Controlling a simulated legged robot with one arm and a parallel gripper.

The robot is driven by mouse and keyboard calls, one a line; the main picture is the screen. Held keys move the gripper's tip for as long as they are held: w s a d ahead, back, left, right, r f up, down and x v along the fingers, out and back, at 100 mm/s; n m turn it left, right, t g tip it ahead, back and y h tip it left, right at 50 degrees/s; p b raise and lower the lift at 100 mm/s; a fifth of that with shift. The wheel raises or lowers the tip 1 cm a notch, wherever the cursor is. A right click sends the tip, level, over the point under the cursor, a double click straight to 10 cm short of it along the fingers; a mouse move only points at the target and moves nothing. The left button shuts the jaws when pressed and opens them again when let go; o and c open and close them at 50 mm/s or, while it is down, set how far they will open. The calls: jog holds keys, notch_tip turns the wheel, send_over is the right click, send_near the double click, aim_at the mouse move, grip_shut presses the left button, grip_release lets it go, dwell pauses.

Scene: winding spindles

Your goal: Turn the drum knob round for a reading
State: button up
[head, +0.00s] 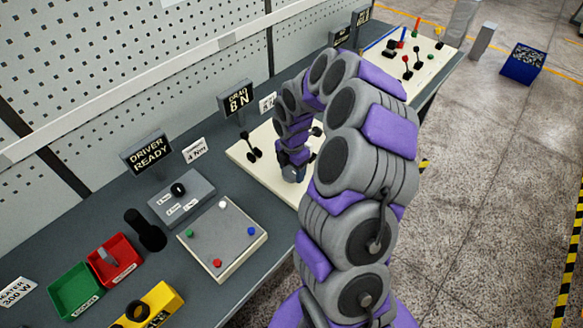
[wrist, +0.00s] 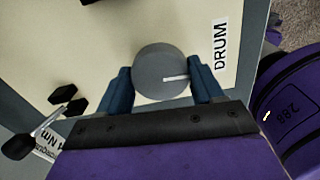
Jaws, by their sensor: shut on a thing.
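The drum knob (wrist: 153,66) is a round grey knob with a white pointer line, on a cream panel (wrist: 85,40) beside a DRUM label (wrist: 221,43). In the wrist view its line points right, away from the knob's middle. My gripper (wrist: 161,80) has one blue finger on each side of the knob and is shut on it. In the head view my gripper (head: 293,173) is low over the cream panel, and my arm hides much of that panel and the knob. A display (head: 237,98) behind it appears to read DRAG 8 N.
Black-knobbed levers (head: 251,147) stand on the panel left of my gripper. Nearer are a DRIVER READY sign (head: 147,151), a grey switch box (head: 182,198), a plate with coloured corner dots (head: 222,238), and green (head: 76,291) and red (head: 116,259) bins. Open floor lies right.

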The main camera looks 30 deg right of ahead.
jog(key=m+p, duration=0.1)
jog(key=m, duration=0.1)
jog(key=m+p, duration=0.1)
jog(key=m, duration=0.1)
jog(key=shift+d+r, duration=0.2)
jog(key=m+p, duration=0.2)
jog(key=m, duration=0.3)
jog(key=shift+m+p, duration=0.3)
jog(key=shift+p, duration=0.05)
jog(key=m+p, duration=0.1)
jog(key=m, duration=0.3)
jog(key=shift+s+a+f, duration=0.1)
jog(key=m+p, duration=0.1)
jog(key=m, duration=0.5)
jog(key=shift+a, duration=0.1)
jog(key=m+p, duration=0.1)
jog(key=m, duration=0.4)
jog(key=m+p, duration=0.1)
jog(key=m, duration=0.4)
jog(key=shift+s+a+f+p, duration=0.1)
jog(key=shift+p, duration=0.2)
jog(key=m+p, duration=0.1)
jog(key=m, duration=0.3)
jog(key=shift+a+m+p, duration=0.1)
jog(key=shift+m+p, duration=0.95)
jog(key=shift+m, duration=1.75)
